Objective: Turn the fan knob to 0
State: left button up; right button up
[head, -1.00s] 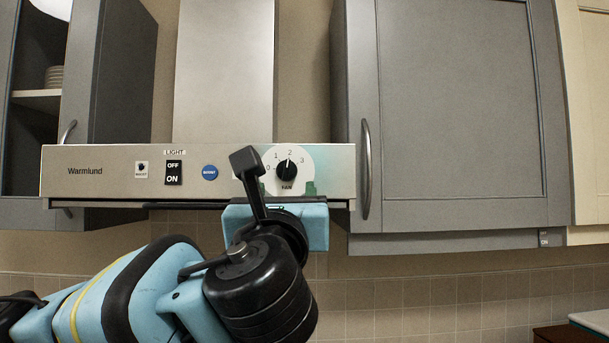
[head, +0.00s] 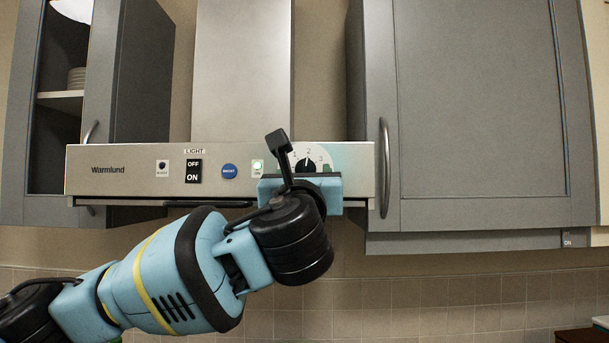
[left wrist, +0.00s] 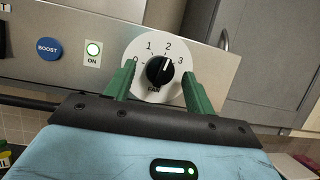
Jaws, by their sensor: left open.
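The fan knob (head: 306,166) is a black dial on a round white plate marked 0 to 3, on the front of the range hood (head: 130,170). In the left wrist view the knob (left wrist: 159,71) has its white pointer toward the 2. My left gripper (left wrist: 158,76) is open, its green fingers on either side of the knob and apart from it, over the white plate. In the head view my left gripper (head: 307,172) is just below and in front of the dial, and my arm hides part of the plate. My right gripper is not in view.
Left of the dial are a lit green ON lamp (left wrist: 93,49), a blue BOOST button (left wrist: 47,48) and a black light switch (head: 194,171). A grey cabinet (head: 480,110) with a vertical handle (head: 384,168) stands close on the right.

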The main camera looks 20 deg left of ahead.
pick_arm(q)
jog(key=c, duration=1)
jog(key=shift+o, duration=0.2)
jog(key=shift+n, duration=0.6)
jog(key=n+g+y, duration=0.1)
jog(key=n+y, duration=0.1)
jog(key=n, duration=0.4)
jog(key=d+n+g+y, duration=0.1)
jog(key=n+g+y, duration=0.1)
jog(key=n, duration=0.3)
jog(key=n+g+y, duration=0.2)
jog(key=n, duration=0.4)
jog(key=shift+w+d+r+n+y, duration=0.2)
jog(key=shift+n+y, duration=0.1)
jog(key=shift+y, duration=0.1)
jog(key=n+g, duration=0.2)
jog(key=n, duration=0.2)
jog(key=shift+r, duration=0.2)
jog(key=shift+n, duration=0.4)
